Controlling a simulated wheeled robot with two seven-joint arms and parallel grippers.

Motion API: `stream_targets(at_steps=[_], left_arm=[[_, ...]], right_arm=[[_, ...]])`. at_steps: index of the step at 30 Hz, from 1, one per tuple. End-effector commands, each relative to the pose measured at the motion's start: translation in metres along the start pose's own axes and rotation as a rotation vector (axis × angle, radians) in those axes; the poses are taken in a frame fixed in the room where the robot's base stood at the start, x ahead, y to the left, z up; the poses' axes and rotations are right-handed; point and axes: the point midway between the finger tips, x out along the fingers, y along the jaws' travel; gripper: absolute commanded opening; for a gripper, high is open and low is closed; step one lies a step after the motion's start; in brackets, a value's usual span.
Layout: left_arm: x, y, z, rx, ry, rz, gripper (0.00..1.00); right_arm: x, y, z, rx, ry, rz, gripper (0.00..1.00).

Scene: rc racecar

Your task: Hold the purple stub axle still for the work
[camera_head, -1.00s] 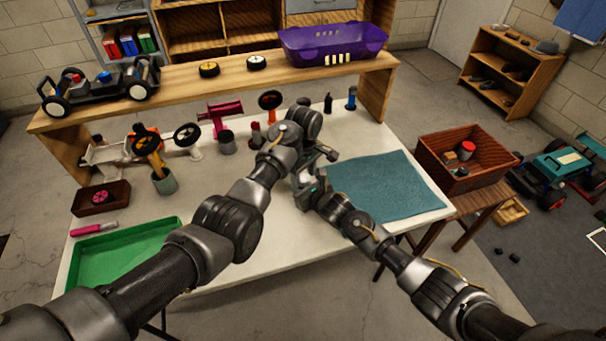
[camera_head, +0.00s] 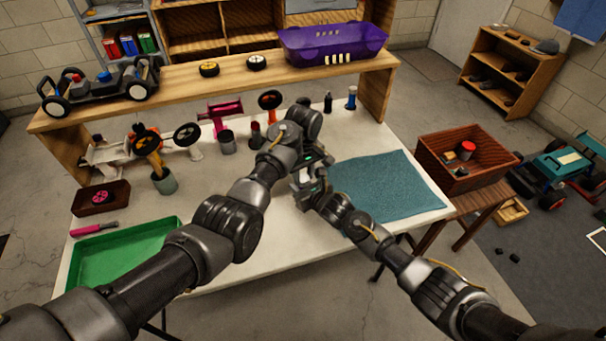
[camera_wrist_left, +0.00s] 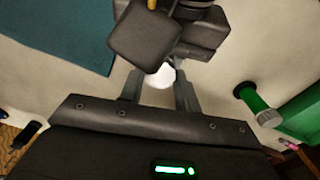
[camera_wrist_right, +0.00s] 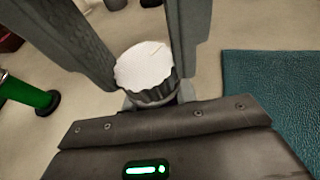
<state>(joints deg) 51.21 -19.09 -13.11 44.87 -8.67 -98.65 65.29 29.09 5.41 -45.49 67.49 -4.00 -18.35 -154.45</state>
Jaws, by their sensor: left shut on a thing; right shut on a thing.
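No purple stub axle can be made out; whatever is held is mostly hidden by my arms and grippers. My left gripper (camera_head: 316,160) is over the middle of the white table, close to my right gripper (camera_head: 306,186). In the left wrist view, my left gripper (camera_wrist_left: 160,82) is shut with a pale round piece (camera_wrist_left: 159,76) between its fingers. Dark blocky gripper parts stand just beyond it. In the right wrist view, a round piece (camera_wrist_right: 145,70) with a white top and a grey scalloped rim sits at my right gripper, flanked by large dark fingers.
A teal mat (camera_head: 388,188) lies right of the grippers. A green tray (camera_head: 125,255) is at the table's front left. Cups, tools and car parts line the back under a wooden shelf (camera_head: 200,88) that bears a purple crate (camera_head: 333,46). A wooden box (camera_head: 468,185) stands at the right.

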Motion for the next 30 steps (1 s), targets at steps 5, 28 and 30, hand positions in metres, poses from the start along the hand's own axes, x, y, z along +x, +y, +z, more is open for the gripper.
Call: stream_targets(at_steps=[5,28,30], left_arm=[[-0.0004,0.0002,0.0001,0.121,0.000,0.000,0.10],[-0.0005,0.0003,0.0001,0.303,0.000,0.000,0.10],[-0.0005,0.0003,0.0001,0.303,0.000,0.000,0.10]], right_arm=[[0.0000,-0.0005,-0.0005,0.000,0.001,-0.001,0.03],[0.0000,-0.0005,-0.0006,0.000,0.002,-0.001,0.03],[0.0000,-0.0005,-0.0006,0.000,0.002,-0.001,0.03]])
